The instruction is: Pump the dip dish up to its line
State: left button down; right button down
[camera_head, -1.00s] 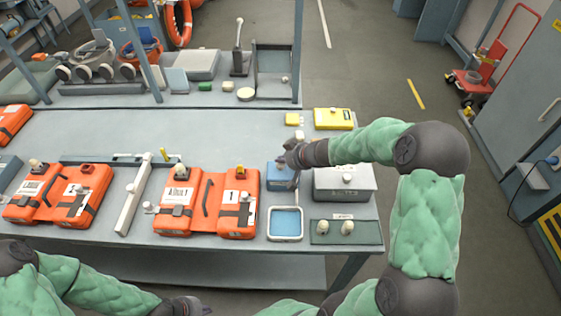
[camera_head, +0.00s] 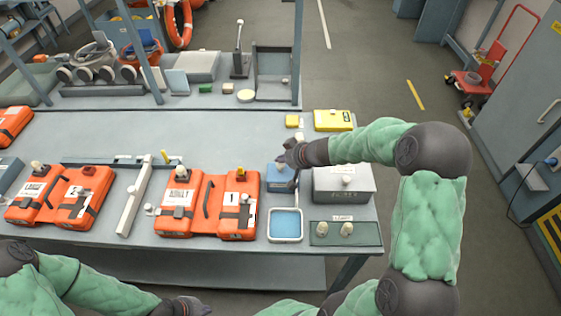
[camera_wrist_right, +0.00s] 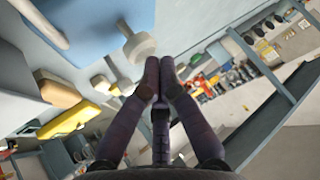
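The dip dish (camera_head: 285,224), a square dish with a pale rim and blue liquid in it, stands near the front edge of the bench. Its line is too small to make out. Just behind it is a blue box (camera_head: 279,184), taken to be the pump; its blue top (camera_wrist_right: 90,18) and a white round knob (camera_wrist_right: 138,46) show in the right wrist view. My right gripper (camera_head: 284,158) is over this box. Its fingertips (camera_wrist_right: 160,66) are together with nothing between them, close beside the knob; contact cannot be told. My left gripper (camera_head: 196,307) is low at the bottom edge, its fingers unclear.
A grey box (camera_head: 343,190) stands right of the pump, with a dark tray (camera_head: 325,240) holding two pale knobs in front.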

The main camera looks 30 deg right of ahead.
aim_at(282, 164)
jog(key=shift+r, duration=0.5)
jog(key=shift+r+p, duration=1.85)
jog(key=shift+r, duration=0.65)
